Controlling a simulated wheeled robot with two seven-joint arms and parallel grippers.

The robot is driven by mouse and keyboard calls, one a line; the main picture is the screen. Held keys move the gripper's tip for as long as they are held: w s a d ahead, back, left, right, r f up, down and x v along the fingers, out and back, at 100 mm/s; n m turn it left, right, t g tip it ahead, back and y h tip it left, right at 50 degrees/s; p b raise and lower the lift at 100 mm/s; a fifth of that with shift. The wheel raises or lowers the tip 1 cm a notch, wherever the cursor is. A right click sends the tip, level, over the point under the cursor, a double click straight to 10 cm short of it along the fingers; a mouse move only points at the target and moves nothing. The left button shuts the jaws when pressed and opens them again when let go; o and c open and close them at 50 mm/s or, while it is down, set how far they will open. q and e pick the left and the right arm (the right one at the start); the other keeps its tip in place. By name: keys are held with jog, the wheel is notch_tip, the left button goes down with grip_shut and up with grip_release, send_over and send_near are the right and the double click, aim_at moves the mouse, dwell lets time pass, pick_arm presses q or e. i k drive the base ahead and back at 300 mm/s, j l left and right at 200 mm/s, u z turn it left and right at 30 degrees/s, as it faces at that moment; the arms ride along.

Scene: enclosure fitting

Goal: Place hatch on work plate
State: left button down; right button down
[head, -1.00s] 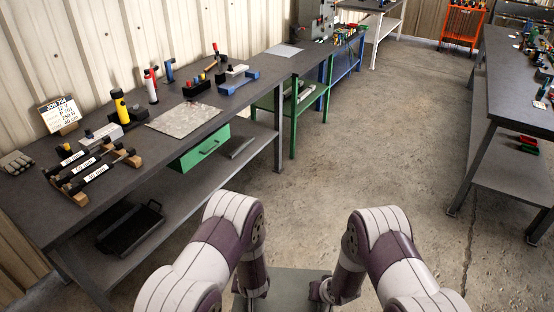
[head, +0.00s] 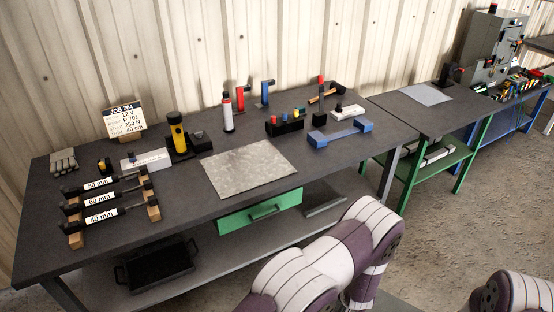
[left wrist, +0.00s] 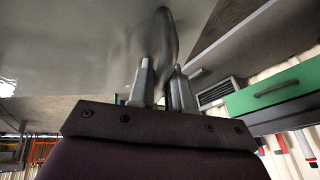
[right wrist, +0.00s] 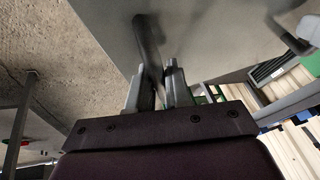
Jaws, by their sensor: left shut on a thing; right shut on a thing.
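The hatch is a large flat grey panel with bar handles. Its underside or face fills the upper left of the left wrist view (left wrist: 80,50) and the upper middle of the right wrist view (right wrist: 225,35). My left gripper (left wrist: 160,72) is shut on one dark handle of it. My right gripper (right wrist: 157,78) is shut on another handle. Both grippers are out of the head view, where my arms hang low in front of the bench. The work plate (head: 250,168), a mottled metal sheet, lies bare on the bench top.
On the bench (head: 335,165), struts on wooden rests (head: 105,200) and a yellow torch (head: 177,135) stand left of the plate. A green drawer (head: 260,211) hangs below the bench's front edge.

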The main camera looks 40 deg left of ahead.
aim_at(247, 165)
jog(key=i+l+u, duration=0.1)
jog(key=i+u, duration=0.25)
jog(key=i+l+u, duration=0.2)
jog(key=i+u, duration=0.15)
jog(key=i, duration=0.2)
jog(key=i+l+u, duration=0.3)
jog(key=i, duration=0.1)
